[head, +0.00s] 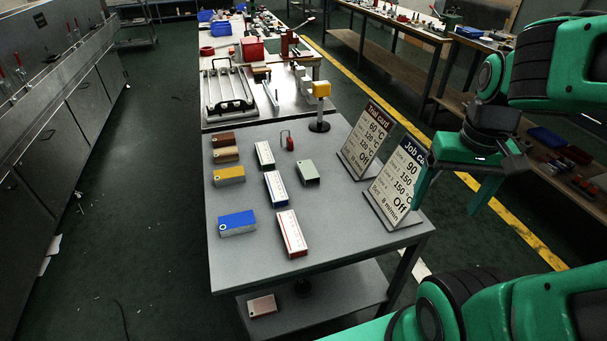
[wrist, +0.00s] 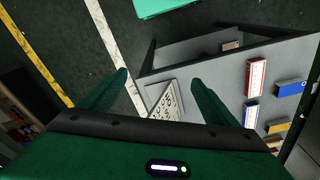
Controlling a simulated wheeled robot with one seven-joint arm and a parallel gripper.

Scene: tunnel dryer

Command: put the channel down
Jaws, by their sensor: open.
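My gripper (head: 444,210) is open and empty, to the right of the grey table (head: 340,240) beside the job card (head: 397,180). In the wrist view my gripper (wrist: 160,80) has its fingers spread, with the card (wrist: 165,102) and table edge beyond them. No piece in view is clearly recognisable as the channel. Several block-like pieces lie on the table: a white-and-red one (head: 291,235), a white-and-blue one (head: 276,189), a white-and-green one (head: 265,155), a grey-green one (head: 308,173), a blue one (head: 237,223), a yellow one (head: 229,176) and brown ones (head: 223,140).
A trial card (head: 365,140) stands near the job card at the table's right edge. A yellow-topped post (head: 320,105) and a small red item (head: 288,142) stand at the back. A piece (head: 262,306) lies on the lower shelf. The table's front right is bare.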

